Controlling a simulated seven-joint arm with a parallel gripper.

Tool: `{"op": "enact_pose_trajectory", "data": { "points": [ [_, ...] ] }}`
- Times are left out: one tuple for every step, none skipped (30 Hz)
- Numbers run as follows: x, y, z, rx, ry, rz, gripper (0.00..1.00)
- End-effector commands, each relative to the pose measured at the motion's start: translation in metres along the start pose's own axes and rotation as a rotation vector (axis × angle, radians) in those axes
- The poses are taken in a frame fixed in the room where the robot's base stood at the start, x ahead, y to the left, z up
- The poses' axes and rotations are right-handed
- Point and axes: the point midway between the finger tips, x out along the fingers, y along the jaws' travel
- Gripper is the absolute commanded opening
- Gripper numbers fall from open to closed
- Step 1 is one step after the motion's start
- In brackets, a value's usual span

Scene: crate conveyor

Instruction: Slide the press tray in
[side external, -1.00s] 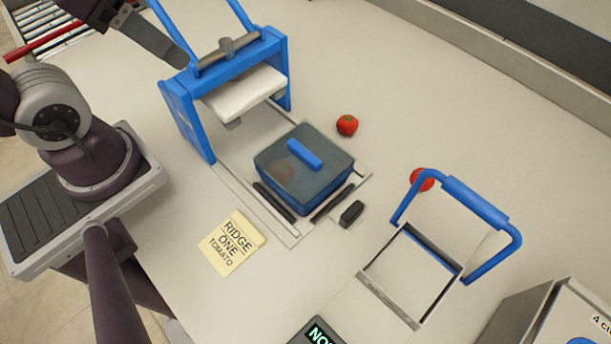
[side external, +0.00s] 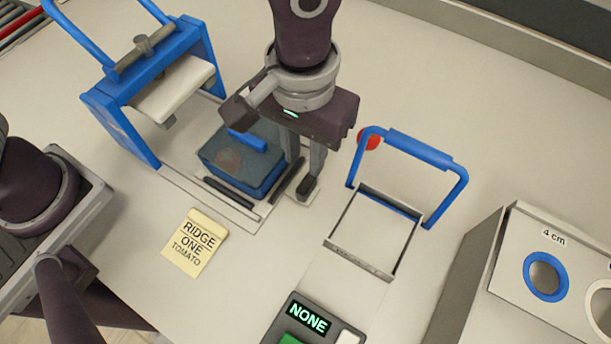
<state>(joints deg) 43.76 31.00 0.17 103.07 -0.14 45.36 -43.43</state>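The blue press (side external: 120,125) stands upright at the upper left, with its white plate (side external: 175,90) raised. The press tray (side external: 232,190) with dark strips lies on the table in front of it, outside the frame. A blue box (side external: 265,180) with a grey see-through lid and blue handle sits on the tray; a reddish shape shows through the lid. A small black knob (side external: 305,187) is at the tray's near right. My gripper (side external: 303,172) points down at the knob, its fingers apart on either side. I cannot tell whether they touch it.
A note (side external: 195,243) reads "RIDGE ONE TOMATO". A display (side external: 307,318) reads "NONE". A bin marked 4 cm (side external: 545,275) is at the right.

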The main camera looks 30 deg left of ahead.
Motion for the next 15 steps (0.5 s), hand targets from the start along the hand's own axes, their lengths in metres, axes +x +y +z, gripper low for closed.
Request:
{"op": "enact_pose_trajectory", "data": {
  "points": [
    [0.008, 0.004, 0.002, 0.0, -0.006, -0.006, 0.25],
    [0.012, 0.005, 0.002, -0.001, -0.008, -0.008, 0.25],
    [0.018, 0.006, 0.003, -0.002, -0.009, -0.009, 0.25],
    [0.023, 0.005, 0.003, -0.002, -0.009, -0.01, 0.25],
    [0.029, 0.005, 0.003, -0.002, -0.011, -0.011, 0.25],
    [0.037, 0.004, 0.003, -0.002, -0.011, -0.01, 0.25],
    [0.044, 0.004, 0.003, -0.002, -0.01, -0.01, 0.25],
    [0.049, 0.004, 0.003, -0.002, -0.01, -0.01, 0.25],
    [0.057, 0.004, 0.003, -0.002, -0.01, -0.01, 0.25],
    [0.062, 0.004, 0.003, -0.002, -0.01, -0.01, 0.25],
    [0.066, 0.004, 0.003, -0.002, -0.009, -0.009, 0.25],
    [0.071, 0.004, 0.003, -0.002, -0.009, -0.01, 0.25],
    [0.073, 0.004, 0.003, -0.002, -0.008, -0.008, 0.25],
    [0.075, 0.004, 0.003, -0.002, -0.008, -0.008, 0.25],
    [0.077, 0.004, 0.003, -0.002, -0.008, -0.008, 0.25]
  ]
}}
